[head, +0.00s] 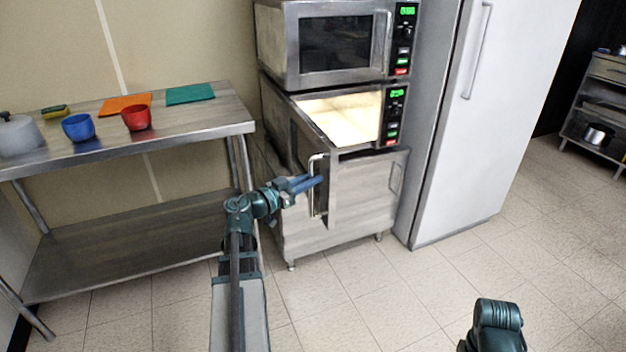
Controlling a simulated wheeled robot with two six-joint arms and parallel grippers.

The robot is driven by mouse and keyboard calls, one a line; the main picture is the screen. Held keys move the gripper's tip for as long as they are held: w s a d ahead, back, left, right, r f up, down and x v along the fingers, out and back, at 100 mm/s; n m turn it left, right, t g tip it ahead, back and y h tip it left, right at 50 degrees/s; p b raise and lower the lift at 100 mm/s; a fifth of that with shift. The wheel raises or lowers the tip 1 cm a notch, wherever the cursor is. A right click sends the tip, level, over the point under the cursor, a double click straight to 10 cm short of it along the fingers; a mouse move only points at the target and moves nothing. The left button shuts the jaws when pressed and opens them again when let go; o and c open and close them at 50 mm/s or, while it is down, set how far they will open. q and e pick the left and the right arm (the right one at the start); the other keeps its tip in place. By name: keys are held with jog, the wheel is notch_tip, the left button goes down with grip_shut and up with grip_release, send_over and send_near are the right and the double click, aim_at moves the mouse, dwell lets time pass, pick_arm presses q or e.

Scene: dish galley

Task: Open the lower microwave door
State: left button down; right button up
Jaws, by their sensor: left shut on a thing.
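The lower microwave (372,140) stands under an upper microwave. Its door (306,143) is swung wide open to the left, and the lit cream interior (342,118) shows. My left gripper (318,181) is at the vertical door handle (314,200) on the door's free edge and is shut on it. Part of the handle is hidden behind the fingers. Of my right arm only a part shows at the bottom right; its gripper is out of view.
The upper microwave (338,42) is closed. A tall white fridge (490,110) stands close on the right. A steel table (190,130) on the left holds a blue bowl (78,127), a red bowl (136,117), and a pot (18,136). The tiled floor in front is clear.

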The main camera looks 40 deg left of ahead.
pick_arm(q)
jog(key=shift+a, duration=0.2)
jog(key=c, duration=0.8)
grip_release()
jog(key=v, duration=1.3)
jog(key=shift+s, duration=0.35)
